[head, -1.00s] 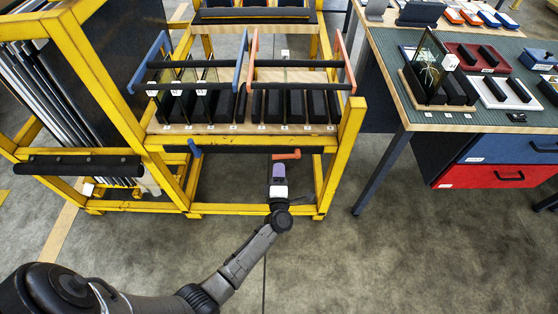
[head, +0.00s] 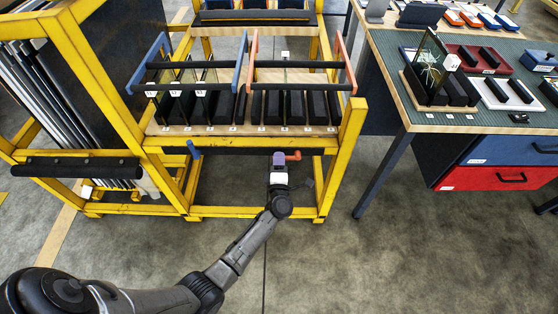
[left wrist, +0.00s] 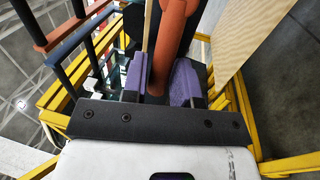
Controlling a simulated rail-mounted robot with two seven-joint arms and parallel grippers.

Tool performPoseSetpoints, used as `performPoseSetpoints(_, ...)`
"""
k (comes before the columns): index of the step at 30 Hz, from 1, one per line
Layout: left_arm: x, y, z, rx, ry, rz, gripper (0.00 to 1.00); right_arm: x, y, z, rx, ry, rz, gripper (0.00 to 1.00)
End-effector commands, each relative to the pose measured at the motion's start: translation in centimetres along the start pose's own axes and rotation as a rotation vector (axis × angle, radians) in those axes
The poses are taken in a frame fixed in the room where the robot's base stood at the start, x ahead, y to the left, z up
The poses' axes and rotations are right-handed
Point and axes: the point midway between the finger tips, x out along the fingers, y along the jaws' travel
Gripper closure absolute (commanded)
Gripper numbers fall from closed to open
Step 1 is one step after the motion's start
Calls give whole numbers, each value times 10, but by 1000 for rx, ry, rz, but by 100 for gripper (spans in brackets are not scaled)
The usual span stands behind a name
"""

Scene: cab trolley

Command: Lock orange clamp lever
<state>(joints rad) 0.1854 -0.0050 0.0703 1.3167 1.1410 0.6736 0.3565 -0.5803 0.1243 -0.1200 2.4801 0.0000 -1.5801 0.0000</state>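The orange clamp lever (head: 293,156) is under the front edge of the yellow trolley's shelf, below the right-hand bay. My left gripper (head: 279,158) has reached it and covers its left part in the head view. In the left wrist view the orange lever (left wrist: 172,45) runs down between the two purple finger pads of my left gripper (left wrist: 160,82). The pads lie close on both sides of it. I cannot tell whether both pads press on it. My right gripper is not in view.
A blue lever (head: 194,150) hangs under the same shelf edge to the left. The blue hinged frame (head: 150,62) and orange hinged frame (head: 346,62) stand above the shelf. A workbench (head: 480,122) with drawers stands at the right. The floor before the trolley is clear.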

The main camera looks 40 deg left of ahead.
Motion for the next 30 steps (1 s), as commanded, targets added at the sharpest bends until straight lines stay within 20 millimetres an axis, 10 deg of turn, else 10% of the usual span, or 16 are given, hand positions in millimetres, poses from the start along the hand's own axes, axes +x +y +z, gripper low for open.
performPoseSetpoints(8, 0, 0, 0, 0, 0, 0, 100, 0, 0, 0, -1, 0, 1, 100)
performPoseSetpoints(30, 3, 16, 1, 160, -33, -3, 100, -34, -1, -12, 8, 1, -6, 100)
